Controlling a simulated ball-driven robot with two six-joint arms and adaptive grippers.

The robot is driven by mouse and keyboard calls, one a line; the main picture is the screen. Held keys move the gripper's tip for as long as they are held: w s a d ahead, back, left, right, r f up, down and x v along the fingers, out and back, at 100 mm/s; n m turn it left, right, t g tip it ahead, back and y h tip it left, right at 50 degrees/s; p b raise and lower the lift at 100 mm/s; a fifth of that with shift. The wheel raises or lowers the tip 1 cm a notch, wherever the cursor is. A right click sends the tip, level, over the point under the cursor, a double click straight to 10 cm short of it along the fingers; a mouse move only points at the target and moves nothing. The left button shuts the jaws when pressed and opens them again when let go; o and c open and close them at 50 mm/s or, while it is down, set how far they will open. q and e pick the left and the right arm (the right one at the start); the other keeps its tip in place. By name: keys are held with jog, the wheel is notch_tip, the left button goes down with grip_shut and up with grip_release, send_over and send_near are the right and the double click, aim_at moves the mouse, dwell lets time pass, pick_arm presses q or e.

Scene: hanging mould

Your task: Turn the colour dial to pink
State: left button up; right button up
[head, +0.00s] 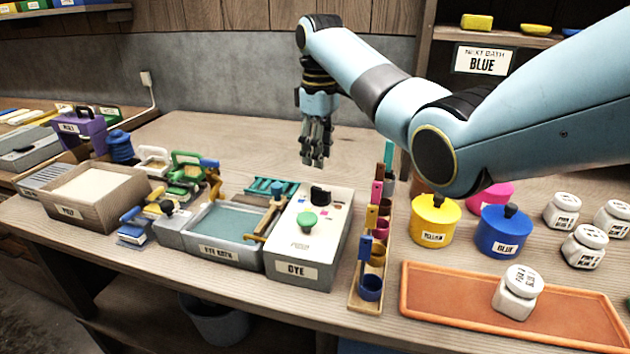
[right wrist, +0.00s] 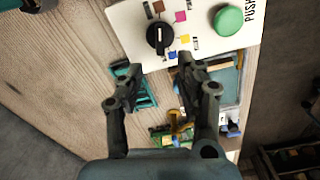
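The colour dial is a black knob (head: 320,193) on the white top of the grey DYE box (head: 303,271). In the right wrist view the knob (right wrist: 159,37) has small brown, pink (right wrist: 180,16), yellow and blue patches around its right side. I cannot tell for sure which patch it points at. A green push button (head: 307,219) sits in front of the dial. My right gripper (head: 313,160) points down above and behind the box, apart from the dial. In the right wrist view its fingers (right wrist: 160,69) are spread and empty. My left gripper is not in view.
A dye bath tray (head: 226,219) and a teal rack (head: 270,187) stand left of the box. A wooden rack of coloured cups (head: 371,287) stands close on its right. Beyond are yellow (head: 435,220) and blue pots and an orange tray (head: 425,290). The bench behind is clear.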

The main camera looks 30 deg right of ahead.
aim_at(319, 188)
notch_tip(319, 188, down, 6)
jog(key=shift+r, duration=0.2)
notch_tip(319, 188, down, 3)
jog(key=shift+r, duration=0.2)
jog(key=shift+c, duration=0.6)
jog(key=c, duration=0.5)
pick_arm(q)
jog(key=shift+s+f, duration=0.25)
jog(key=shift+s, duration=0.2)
pick_arm(e)
grip_shut()
